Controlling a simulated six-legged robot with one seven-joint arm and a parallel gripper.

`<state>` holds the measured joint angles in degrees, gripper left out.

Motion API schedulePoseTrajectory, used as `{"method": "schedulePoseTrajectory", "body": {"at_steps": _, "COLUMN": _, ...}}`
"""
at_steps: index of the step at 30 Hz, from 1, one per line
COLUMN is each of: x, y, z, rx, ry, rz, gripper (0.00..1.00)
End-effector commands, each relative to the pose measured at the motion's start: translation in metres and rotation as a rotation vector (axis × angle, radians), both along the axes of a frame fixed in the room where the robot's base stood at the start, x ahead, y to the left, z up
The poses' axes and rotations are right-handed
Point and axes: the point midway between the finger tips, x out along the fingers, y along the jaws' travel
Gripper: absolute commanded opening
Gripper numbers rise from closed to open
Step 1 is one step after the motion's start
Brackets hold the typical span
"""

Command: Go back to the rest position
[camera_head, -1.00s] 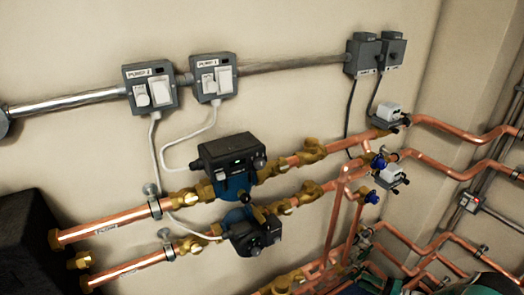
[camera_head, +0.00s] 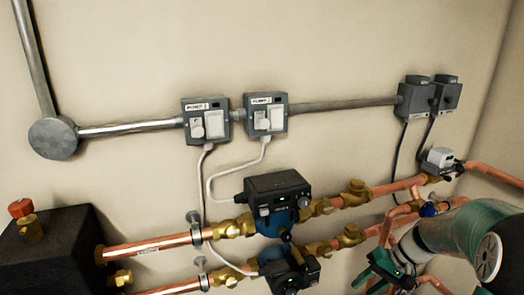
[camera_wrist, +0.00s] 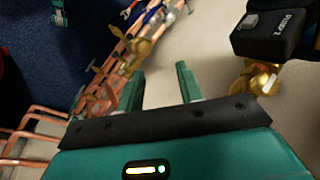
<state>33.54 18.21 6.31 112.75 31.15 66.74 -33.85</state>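My gripper (camera_wrist: 162,90) shows in the wrist view with its two green fingers apart and nothing between them. Behind the fingers is the pale wall, with copper pipes (camera_wrist: 100,82) to the left and a dark pump head (camera_wrist: 275,35) at the upper right. In the head view my green and black arm (camera_head: 470,235) is at the lower right, in front of the copper pipes.
Two pumps, an upper one (camera_head: 277,192) and a lower one (camera_head: 292,274), sit on copper pipes (camera_head: 150,247). Two switch boxes (camera_head: 206,121) (camera_head: 266,114) hang above them. A black box (camera_head: 50,250) stands at the left.

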Motion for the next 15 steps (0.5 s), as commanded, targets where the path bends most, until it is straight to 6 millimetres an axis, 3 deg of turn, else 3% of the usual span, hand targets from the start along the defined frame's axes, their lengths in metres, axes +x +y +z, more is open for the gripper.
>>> {"method": "schedulePoseTrajectory", "body": {"at_steps": 1, "x": -0.006, "y": 0.012, "z": 0.015, "rx": -0.05, "ry": -0.011, "rz": 0.018, "gripper": 0.36}}
{"method": "schedulePoseTrajectory", "body": {"at_steps": 6, "x": -0.032, "y": 0.042, "z": 0.053, "rx": -0.199, "ry": -0.045, "rz": 0.049, "gripper": 0.36}}
{"method": "schedulePoseTrajectory", "body": {"at_steps": 15, "x": -0.086, "y": 0.083, "z": 0.105, "rx": -0.421, "ry": -0.174, "rz": 0.067, "gripper": 0.36}}
